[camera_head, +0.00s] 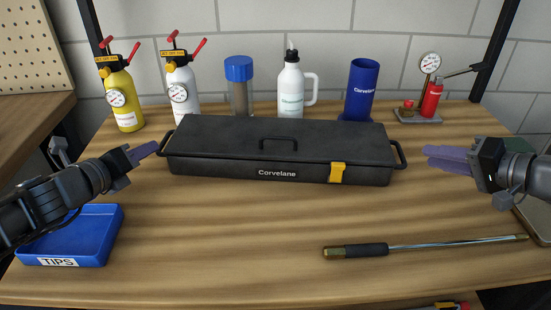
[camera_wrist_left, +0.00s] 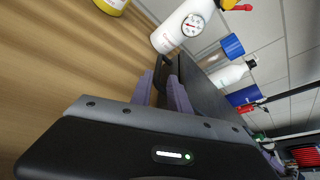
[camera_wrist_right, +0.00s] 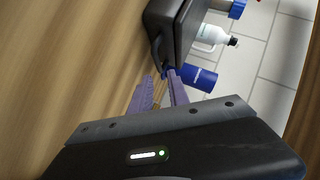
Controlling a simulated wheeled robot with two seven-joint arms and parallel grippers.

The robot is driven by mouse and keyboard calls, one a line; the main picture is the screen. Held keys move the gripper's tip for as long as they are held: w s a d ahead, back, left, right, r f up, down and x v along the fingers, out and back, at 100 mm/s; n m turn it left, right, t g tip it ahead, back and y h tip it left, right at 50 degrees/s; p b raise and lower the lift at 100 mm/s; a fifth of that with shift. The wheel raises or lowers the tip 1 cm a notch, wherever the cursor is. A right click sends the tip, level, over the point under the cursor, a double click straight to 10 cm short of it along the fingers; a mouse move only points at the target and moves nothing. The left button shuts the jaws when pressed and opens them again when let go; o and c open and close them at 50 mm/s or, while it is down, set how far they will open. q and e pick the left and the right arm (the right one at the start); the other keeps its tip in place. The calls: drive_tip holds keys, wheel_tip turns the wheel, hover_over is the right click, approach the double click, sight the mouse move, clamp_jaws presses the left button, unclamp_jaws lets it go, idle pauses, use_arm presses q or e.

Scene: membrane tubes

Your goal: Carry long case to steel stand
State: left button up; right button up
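The long black case (camera_head: 225,169), marked "Corvelane", lies flat and closed on the wooden table. It has a top handle, a yellow latch and a loop handle at each end. My left gripper (camera_head: 152,148) is at the case's left end handle. In the left wrist view its fingers (camera_wrist_left: 172,80) are parted, with the end handle (camera_wrist_left: 165,68) just ahead of their tips. My right gripper (camera_head: 428,152) is open and apart from the right end handle (camera_head: 400,155). In the right wrist view its fingers (camera_wrist_right: 163,82) point toward the case (camera_wrist_right: 172,25). I cannot identify a steel stand.
Yellow (camera_head: 122,98) and white (camera_head: 181,92) gauge cylinders, a blue-capped tube (camera_head: 239,70), a white bottle (camera_head: 290,85), a blue cup (camera_head: 361,88) and a gauge pump (camera_head: 432,95) stand behind. A blue tray (camera_head: 112,225) is front left. A metal bar (camera_head: 430,245) lies front right.

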sight(164, 142)
use_arm(q)
drive_tip(key=shift+w+f, duration=0.15)
drive_tip(key=shift+f, duration=0.05)
use_arm(e)
drive_tip(key=shift+w+a+f, duration=0.1)
drive_tip(key=shift+f, duration=0.15)
